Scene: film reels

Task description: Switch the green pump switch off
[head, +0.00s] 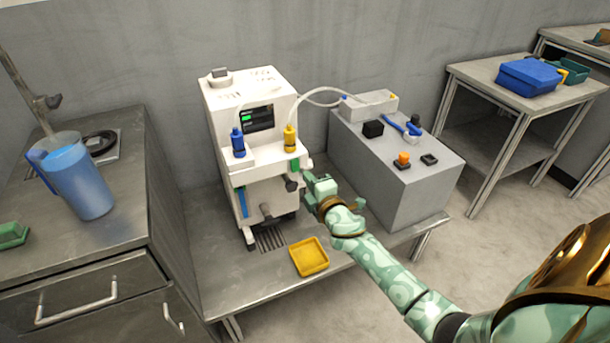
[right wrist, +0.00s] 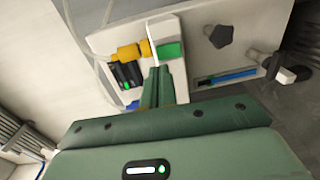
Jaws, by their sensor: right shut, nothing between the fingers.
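The white pump machine (head: 250,90) stands on the metal bench. A small green switch (head: 295,164) sits on its right front edge, and it also shows in the right wrist view as a green block (right wrist: 169,50). Whether the switch is on or off, I cannot tell. My right gripper (head: 307,178) is shut and empty, close to the machine's right front, just below the switch. In the right wrist view its fingertips (right wrist: 159,70) point at the green block and sit just below it; contact is unclear. My left gripper is out of view.
A yellow tray (head: 309,257) lies on the bench in front. A grey box (head: 390,190) with small items stands at right. A blue jug (head: 76,175) stands on the left cabinet.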

